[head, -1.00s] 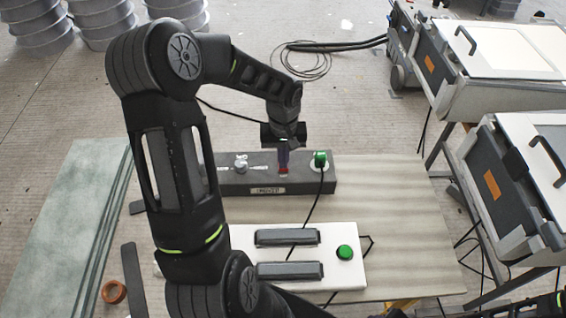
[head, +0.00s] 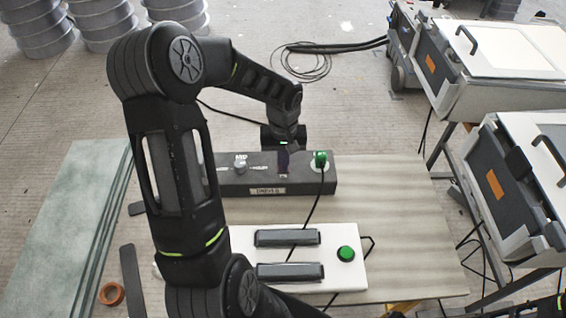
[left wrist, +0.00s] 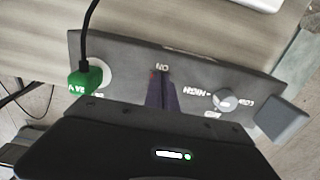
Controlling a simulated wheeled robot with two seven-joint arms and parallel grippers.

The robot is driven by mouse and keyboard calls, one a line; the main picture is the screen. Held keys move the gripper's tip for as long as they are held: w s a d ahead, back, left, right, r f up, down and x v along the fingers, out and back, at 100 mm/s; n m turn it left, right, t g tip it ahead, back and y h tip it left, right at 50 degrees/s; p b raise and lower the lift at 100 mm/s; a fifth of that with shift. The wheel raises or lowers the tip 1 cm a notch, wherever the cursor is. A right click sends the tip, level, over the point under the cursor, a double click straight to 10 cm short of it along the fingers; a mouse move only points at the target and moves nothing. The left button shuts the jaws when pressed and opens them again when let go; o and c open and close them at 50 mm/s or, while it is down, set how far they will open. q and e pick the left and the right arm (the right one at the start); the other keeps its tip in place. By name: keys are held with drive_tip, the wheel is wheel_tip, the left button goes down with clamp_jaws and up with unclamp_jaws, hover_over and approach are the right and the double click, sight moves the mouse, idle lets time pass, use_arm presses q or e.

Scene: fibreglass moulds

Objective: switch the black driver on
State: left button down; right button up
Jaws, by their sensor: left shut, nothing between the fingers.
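The black driver (head: 232,187) is a long dark box with a label on its front face, lying on the table in the head view. It also shows in the left wrist view (left wrist: 128,58), with an ON mark (left wrist: 162,67) and a knob (left wrist: 226,101) near a HIGH mark. My left gripper (head: 283,172) is shut and empty, pointing down at the driver's top. In the left wrist view its fingertips (left wrist: 160,78) are right by the ON mark. They mostly hide the switch; only a little red shows beside them. I cannot tell whether they touch it.
A green plug (head: 320,159) with a black cable sits at the driver's right end. In front is a white block (head: 345,280) with two grey bars and a green button (head: 346,254). The table's right part is clear. Grey-and-white machines (head: 480,195) stand at the right.

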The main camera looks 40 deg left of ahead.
use_arm(q)
wheel_tip(320, 180, up, 7)
drive_tip(key=p, duration=0.4)
idle(0.4)
idle(0.5)
